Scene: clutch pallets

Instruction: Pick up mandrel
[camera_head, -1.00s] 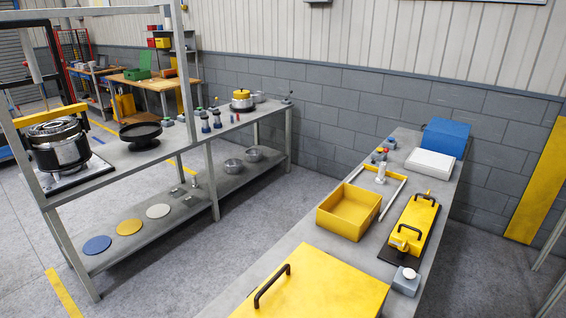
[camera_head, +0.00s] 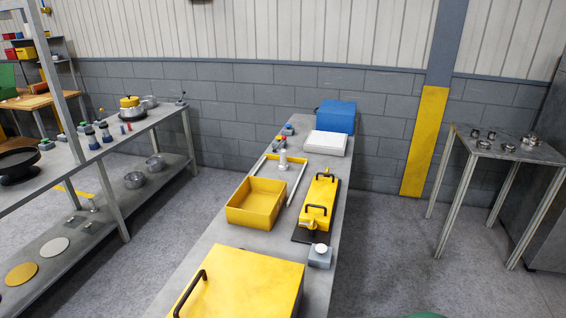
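I cannot tell for certain which thing is the mandrel. Several small dark upright pieces (camera_head: 106,132) with coloured tops stand on the left bench (camera_head: 70,173). Small metal parts (camera_head: 508,147) sit on a small table (camera_head: 488,151) at the right. Neither of my grippers shows in the head view.
A large yellow case (camera_head: 240,285) fills the bench's near end. A yellow fixture (camera_head: 319,200) with black handles, a grey button box (camera_head: 320,256), a white box (camera_head: 325,143) and a blue box (camera_head: 334,115) share the bench. Floor (camera_head: 385,235) is clear between the bench and right table.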

